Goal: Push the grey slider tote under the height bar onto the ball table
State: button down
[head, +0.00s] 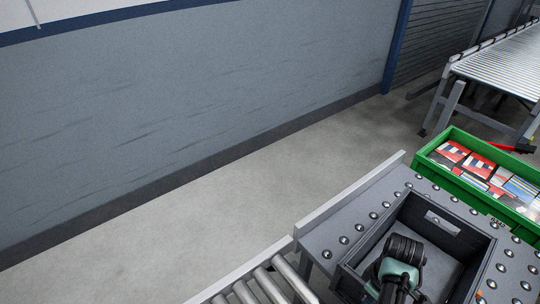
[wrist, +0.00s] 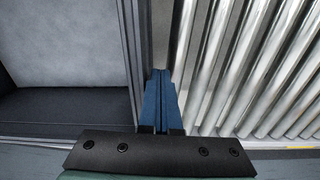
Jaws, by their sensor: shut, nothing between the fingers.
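The grey tote (head: 355,278) sits on the ball table (head: 345,222) in the lower right of the head view. It is open-topped with a handle slot in its far wall, and its near part is cut off by the frame. My arm covers part of it. In the wrist view, my gripper (wrist: 161,72) is shut and empty, its blue fingers together. They are by the tote's wall (wrist: 125,60), which is left of them; contact cannot be told. The fingers are hidden in the head view. The height bar cannot be made out.
A green crate (head: 424,149) holding several colourful packs stands just beyond the tote. Rollers (head: 268,284) show at the bottom, and also right of my fingers in the wrist view (wrist: 245,60). Another roller conveyor (head: 505,62) stands at the far right. The floor left of the table is clear.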

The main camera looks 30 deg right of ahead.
jog(key=d+b, duration=0.2)
jog(key=d, duration=0.1)
jog(key=shift+w+d+f, duration=0.1)
jog(key=shift+w+f, duration=0.05)
jog(key=shift+d+b, duration=0.4)
jog(key=shift+d, duration=0.05)
jog(key=shift+a+r, duration=0.1)
jog(key=shift+r, duration=0.1)
jog(key=shift+a+r+p, duration=0.1)
jog(key=shift+a+p, duration=0.3)
jog(key=shift+p, duration=0.35)
jog(key=a+p, duration=0.2)
jog(key=shift+a+p, duration=0.25)
jog(key=shift+p, duration=0.05)
